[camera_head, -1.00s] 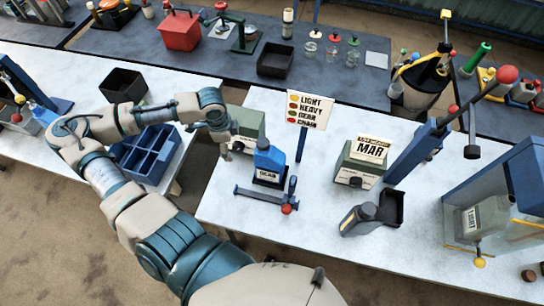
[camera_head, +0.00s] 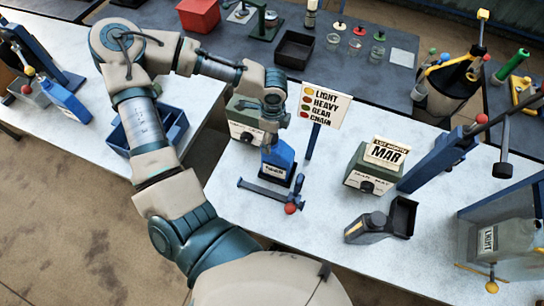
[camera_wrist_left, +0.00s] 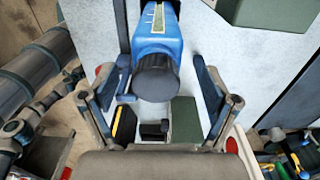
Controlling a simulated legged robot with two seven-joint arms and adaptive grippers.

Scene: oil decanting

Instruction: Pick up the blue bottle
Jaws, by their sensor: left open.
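The blue bottle (camera_head: 280,156) stands on the white table, just behind a blue clamp-like fixture with a red knob. It carries a pale label on its front. My left gripper (camera_head: 268,138) is right over its top and hides the cap in the head view. In the left wrist view the blue bottle (camera_wrist_left: 157,28) has a dark cap that lies between the fingers of my open left gripper (camera_wrist_left: 160,70). I cannot tell whether either finger touches it. Another blue bottle (camera_head: 68,102) stands on the left table. My right gripper is out of view.
The fixture (camera_head: 268,194) lies in front of the bottle. A sign on a blue post (camera_head: 311,140) stands close to its right and a green box (camera_head: 240,128) behind it. A scale-like green box (camera_head: 368,172) and a dark jug (camera_head: 370,226) are farther right.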

